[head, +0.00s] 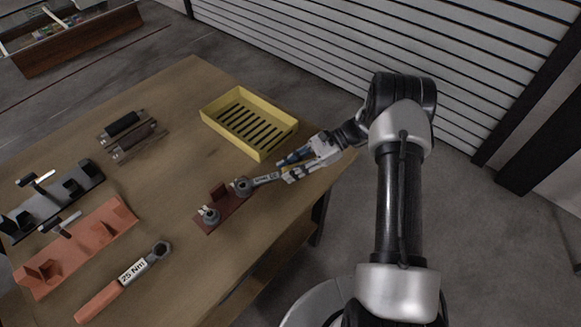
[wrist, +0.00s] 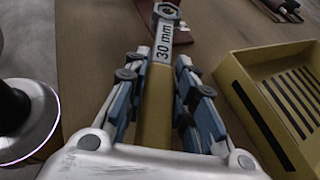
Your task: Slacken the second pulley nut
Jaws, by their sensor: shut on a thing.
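My gripper (head: 286,169) is shut on a spanner, which shows in the head view (head: 265,179). In the wrist view the spanner (wrist: 161,78) has a tan-yellow handle between the fingers (wrist: 158,88) and a grey label reading 30 mm. Its ring end lies at the right-hand pulley nut position (head: 242,186) on a dark red bracket (head: 234,206). I cannot tell whether the ring is fully seated around a nut. A second grey nut and pulley (head: 210,214) stands at the bracket's near left end, clear of the spanner.
A yellow slotted tray (head: 208,117) stands behind the spanner. A torque wrench (head: 132,271) marked 25 Nm lies at the front left. An orange holder (head: 85,250), a black holder (head: 70,205) and dark-handled tools (head: 130,138) are on the left. The table middle (head: 180,165) is clear.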

